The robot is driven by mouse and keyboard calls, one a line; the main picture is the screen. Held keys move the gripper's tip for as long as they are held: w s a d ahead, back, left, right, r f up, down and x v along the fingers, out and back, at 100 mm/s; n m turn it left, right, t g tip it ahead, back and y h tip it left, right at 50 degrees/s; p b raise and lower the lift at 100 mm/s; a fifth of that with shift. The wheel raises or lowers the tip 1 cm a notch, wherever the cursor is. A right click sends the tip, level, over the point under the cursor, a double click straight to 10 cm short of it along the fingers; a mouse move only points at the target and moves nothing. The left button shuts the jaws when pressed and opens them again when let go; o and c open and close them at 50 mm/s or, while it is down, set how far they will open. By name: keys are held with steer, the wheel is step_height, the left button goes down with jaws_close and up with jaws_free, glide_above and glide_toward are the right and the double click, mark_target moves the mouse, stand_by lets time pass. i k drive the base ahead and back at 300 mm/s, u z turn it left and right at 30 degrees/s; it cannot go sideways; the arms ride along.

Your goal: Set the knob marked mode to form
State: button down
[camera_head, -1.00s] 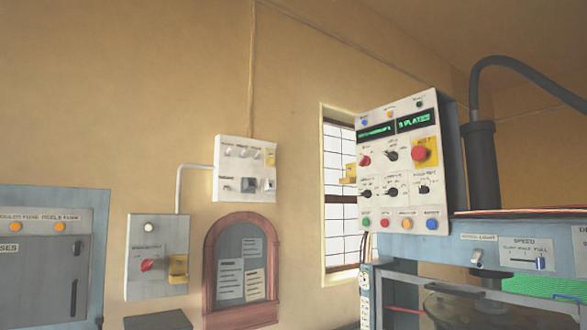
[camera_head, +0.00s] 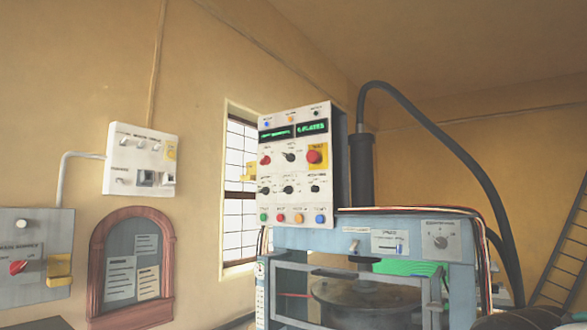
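A white control panel (camera_head: 296,205) stands upright near the middle of the head view. It carries a red knob (camera_head: 265,160) and several black knobs, one at the upper middle (camera_head: 289,157) and others in the row below, such as the lower middle one (camera_head: 288,189). The labels are too small to read, so I cannot tell which knob is marked mode or its setting. Two dark displays with green text sit above the knobs. My gripper is not in view.
A red push button (camera_head: 314,157) on a yellow plate sits beside the knobs. A blue-grey press frame (camera_head: 300,238) with another dial (camera_head: 440,241) stands below and right. A thick dark hose (camera_head: 455,150) arches behind it. Wall boxes and a wooden-framed notice board (camera_head: 101,255) are left.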

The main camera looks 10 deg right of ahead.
mark_target(291, 157)
steer(key=u, duration=1.85)
steer(key=i, duration=1.85)
steer(key=z, duration=2.3)
steer(key=i, duration=0.5)
steer(key=u, duration=0.1)
